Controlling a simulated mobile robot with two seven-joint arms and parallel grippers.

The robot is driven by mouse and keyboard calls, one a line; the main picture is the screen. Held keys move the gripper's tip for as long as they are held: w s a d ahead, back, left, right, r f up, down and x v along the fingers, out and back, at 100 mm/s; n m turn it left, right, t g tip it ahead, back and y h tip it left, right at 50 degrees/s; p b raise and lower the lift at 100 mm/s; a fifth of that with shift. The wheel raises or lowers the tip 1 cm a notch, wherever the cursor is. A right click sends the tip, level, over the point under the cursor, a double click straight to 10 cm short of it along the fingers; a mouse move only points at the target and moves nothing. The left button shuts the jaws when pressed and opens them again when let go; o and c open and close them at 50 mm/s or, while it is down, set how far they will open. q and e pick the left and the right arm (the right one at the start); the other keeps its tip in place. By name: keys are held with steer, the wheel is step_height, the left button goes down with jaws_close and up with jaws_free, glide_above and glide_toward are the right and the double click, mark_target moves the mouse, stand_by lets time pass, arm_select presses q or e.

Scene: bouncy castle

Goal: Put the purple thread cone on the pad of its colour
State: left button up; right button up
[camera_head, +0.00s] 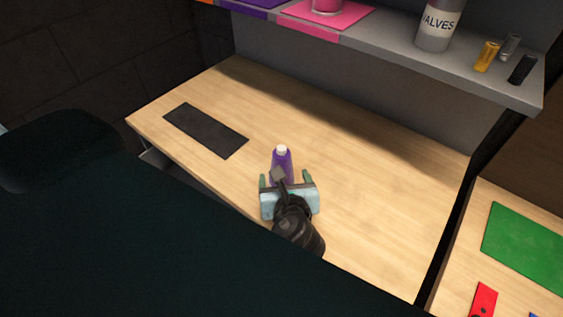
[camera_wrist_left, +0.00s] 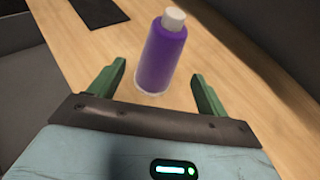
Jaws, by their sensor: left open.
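The purple thread cone (camera_head: 283,159) with a white top stands upright on the wooden worktop. It also shows in the left wrist view (camera_wrist_left: 163,55), centred just ahead of my left gripper. My left gripper (camera_head: 285,177) is open, with one green finger to each side of the cone's lower part in the picture and a visible gap on both sides (camera_wrist_left: 158,72). How far the cone sits between the fingers is hard to tell. A purple pad (camera_head: 246,4) lies on the grey shelf at the top edge, mostly cut off. My right gripper is not in view.
The grey shelf (camera_head: 390,52) overhangs the back of the worktop (camera_head: 370,200). It carries a pink pad (camera_head: 345,17), a VALVES can (camera_head: 438,24) and small cylinders. A dark mat (camera_head: 205,130) lies left. A green pad (camera_head: 525,245) is on another surface at right.

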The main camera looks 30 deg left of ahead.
arm_select(q)
steer(key=shift+a, duration=0.3)
steer(key=shift+y, duration=0.3)
steer(key=shift+w+a+f, duration=0.15)
steer(key=shift+w+a, duration=0.05)
steer(key=shift+d+b+x, duration=0.25)
steer(key=shift+b+x, duration=0.05)
steer(key=shift+x, duration=3.1)
steer(key=shift+w, duration=0.2)
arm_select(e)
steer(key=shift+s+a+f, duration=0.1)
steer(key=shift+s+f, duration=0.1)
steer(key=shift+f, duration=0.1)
arm_select(q)
steer(key=c, duration=1.3)
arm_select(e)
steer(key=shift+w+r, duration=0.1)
